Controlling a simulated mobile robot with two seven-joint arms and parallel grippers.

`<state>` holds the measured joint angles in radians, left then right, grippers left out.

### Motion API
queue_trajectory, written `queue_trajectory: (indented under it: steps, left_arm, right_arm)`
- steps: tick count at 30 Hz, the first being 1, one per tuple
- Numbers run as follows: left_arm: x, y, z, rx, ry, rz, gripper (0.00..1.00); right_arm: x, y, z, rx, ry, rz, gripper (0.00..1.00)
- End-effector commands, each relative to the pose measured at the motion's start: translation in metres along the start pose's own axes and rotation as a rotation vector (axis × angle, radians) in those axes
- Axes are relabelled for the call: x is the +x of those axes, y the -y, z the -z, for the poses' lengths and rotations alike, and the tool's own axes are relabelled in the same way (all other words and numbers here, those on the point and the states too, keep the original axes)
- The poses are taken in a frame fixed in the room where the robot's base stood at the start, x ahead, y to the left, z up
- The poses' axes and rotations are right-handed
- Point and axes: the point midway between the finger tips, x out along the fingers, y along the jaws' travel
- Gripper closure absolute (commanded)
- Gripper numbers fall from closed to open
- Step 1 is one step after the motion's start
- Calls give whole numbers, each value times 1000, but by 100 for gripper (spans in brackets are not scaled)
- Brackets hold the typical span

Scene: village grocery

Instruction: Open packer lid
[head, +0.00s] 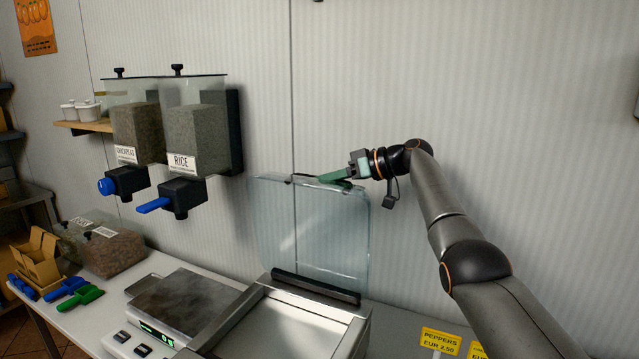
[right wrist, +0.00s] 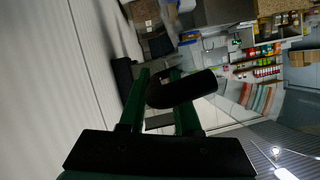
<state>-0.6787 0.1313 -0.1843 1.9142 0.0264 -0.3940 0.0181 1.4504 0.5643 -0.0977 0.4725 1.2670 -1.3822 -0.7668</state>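The packer (head: 280,325) stands on the counter at the bottom centre of the head view. Its clear lid (head: 325,235) is raised and stands near upright, in front of the wall. My right gripper (head: 335,175) is at the top edge of the lid, its green fingers reaching left. In the right wrist view, my right gripper (right wrist: 160,95) has its two fingers apart. A dark rounded bar (right wrist: 185,90), seemingly the lid's handle, lies across them and overlaps one finger; firm contact cannot be made out. My left gripper is not in view.
A scale (head: 180,305) stands left of the packer. Rice (head: 200,140) and chickpeas (head: 137,135) dispensers hang on the wall above it. Scoops (head: 80,297) and a cardboard box (head: 38,260) lie at the left. Yellow price cards (head: 440,341) stand at the lower right.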

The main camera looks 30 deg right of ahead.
Motion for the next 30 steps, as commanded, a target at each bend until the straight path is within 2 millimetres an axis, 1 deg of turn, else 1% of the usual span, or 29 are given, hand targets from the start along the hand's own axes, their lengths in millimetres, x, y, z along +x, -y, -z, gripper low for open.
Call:
queue_trajectory:
  steps: [3, 7, 12, 15, 18, 21, 29, 30]
  left_arm:
    - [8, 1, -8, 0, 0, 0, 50]
    - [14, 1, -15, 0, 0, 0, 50]
    - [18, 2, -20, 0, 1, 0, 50]
    - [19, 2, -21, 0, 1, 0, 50]
    - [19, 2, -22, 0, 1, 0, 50]
    - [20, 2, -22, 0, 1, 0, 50]
    - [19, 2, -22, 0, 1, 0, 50]
    - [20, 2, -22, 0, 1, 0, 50]
  right_arm:
    - [-18, -2, -3, -4, -2, -4, 69]
    - [-49, -2, -3, -2, -3, -5, 69]
    - [-86, -2, -1, 0, -3, -4, 69]
    - [-101, -1, -1, 0, -2, -2, 69]
    - [-111, -1, -1, 0, -1, -2, 69]
    - [-116, 0, -1, 0, 0, -1, 69]
    - [-118, 0, -1, 1, 0, -1, 69]
    - [-118, 0, -1, 1, 0, -1, 72]
